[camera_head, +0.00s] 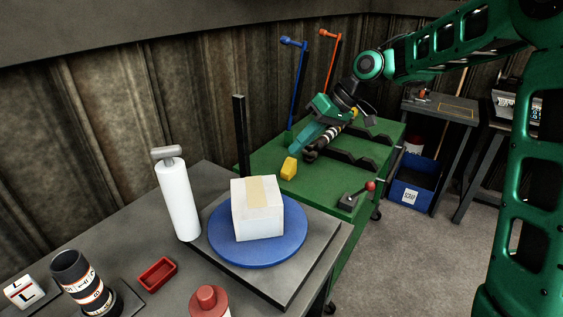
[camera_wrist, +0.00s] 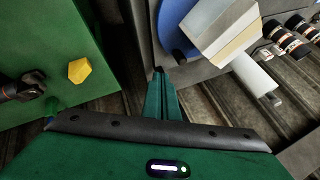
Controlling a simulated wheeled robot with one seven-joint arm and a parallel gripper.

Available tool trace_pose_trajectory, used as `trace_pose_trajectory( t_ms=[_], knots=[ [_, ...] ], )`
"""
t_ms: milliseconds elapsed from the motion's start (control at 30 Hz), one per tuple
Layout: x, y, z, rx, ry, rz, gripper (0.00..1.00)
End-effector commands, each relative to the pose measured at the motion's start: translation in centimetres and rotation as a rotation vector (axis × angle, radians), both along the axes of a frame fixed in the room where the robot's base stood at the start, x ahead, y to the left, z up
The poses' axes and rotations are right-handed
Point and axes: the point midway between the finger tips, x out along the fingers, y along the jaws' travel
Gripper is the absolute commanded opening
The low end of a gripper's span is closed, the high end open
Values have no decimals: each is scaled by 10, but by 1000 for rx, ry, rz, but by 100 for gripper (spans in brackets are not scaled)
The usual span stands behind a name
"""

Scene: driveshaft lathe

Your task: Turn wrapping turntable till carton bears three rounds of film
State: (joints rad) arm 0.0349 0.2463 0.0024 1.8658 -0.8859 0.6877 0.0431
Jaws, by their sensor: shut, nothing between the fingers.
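The carton (camera_head: 257,212) is a white box with a tan tape strip on top. It sits on the blue turntable (camera_head: 219,244), and both also show in the wrist view, the carton (camera_wrist: 222,28) and the turntable (camera_wrist: 172,28). A white film roll with a grey handle (camera_head: 178,200) stands upright left of the turntable. I cannot tell how many rounds of film are on the carton. My gripper (camera_head: 292,150) is over the green table, behind and right of the carton and clear of it. Its fingers (camera_wrist: 160,75) are shut and empty.
A yellow block (camera_head: 289,168) lies on the green table (camera_head: 320,193) near my fingertips. A dark post (camera_head: 241,135) rises behind the turntable. A red-knobbed lever (camera_head: 370,186) stands on the green table. A red tray (camera_head: 157,274) and several cylinders occupy the grey bench's front left.

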Motion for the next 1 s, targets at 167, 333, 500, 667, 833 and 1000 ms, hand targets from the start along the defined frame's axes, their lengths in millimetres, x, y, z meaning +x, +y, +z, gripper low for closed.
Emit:
trace_pose_trajectory(
  t_ms=[167,333,500,667,833,1000],
  knots=[
    [1,14,-20,-1,3,1,0],
    [4,32,-46,-3,5,1,0],
    [8,50,-71,-2,4,-1,0],
    [0,69,-76,-3,1,-1,0],
    [-7,83,-76,-3,1,-2,0],
    [-10,88,-76,-3,2,-4,0]
  ],
)
